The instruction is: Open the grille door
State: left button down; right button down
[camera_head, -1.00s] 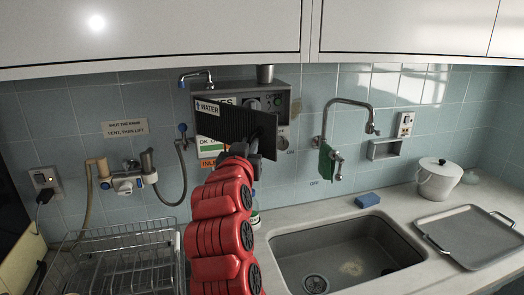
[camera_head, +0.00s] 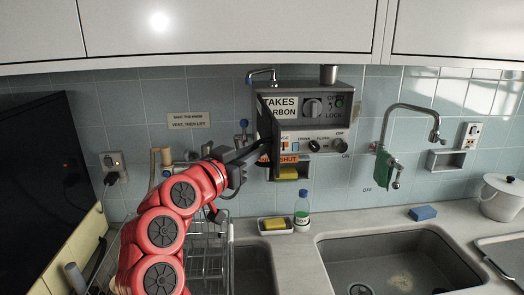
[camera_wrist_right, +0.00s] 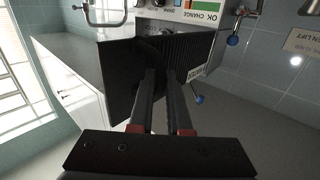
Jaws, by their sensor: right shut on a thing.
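The grey wall unit (camera_head: 320,130) hangs on the tiles. Its dark grille door (camera_head: 266,125) is swung out at the unit's left side and shows nearly edge-on, so the front with dials and labels is bare. In the right wrist view the ribbed black door (camera_wrist_right: 180,55) stands out from the unit. My right gripper (camera_head: 254,150) is at the door's near edge and shut on it; its fingers (camera_wrist_right: 161,78) reach the door in the wrist view. The exact contact is hard to make out. My left gripper is not in view.
A wire dish rack (camera_head: 205,250) stands below my right arm. A green-labelled bottle (camera_head: 302,210) and a yellow sponge on a dish (camera_head: 275,224) stand below the unit. The sink (camera_head: 395,262) and wall tap (camera_head: 410,108) are to the right. White cupboards (camera_head: 230,25) hang above.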

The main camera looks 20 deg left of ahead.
jog(key=shift+a+r, duration=0.2)
jog(key=shift+a, duration=0.15)
jog(key=c, duration=0.9)
grip_release()
jog(key=shift+f, duration=0.1)
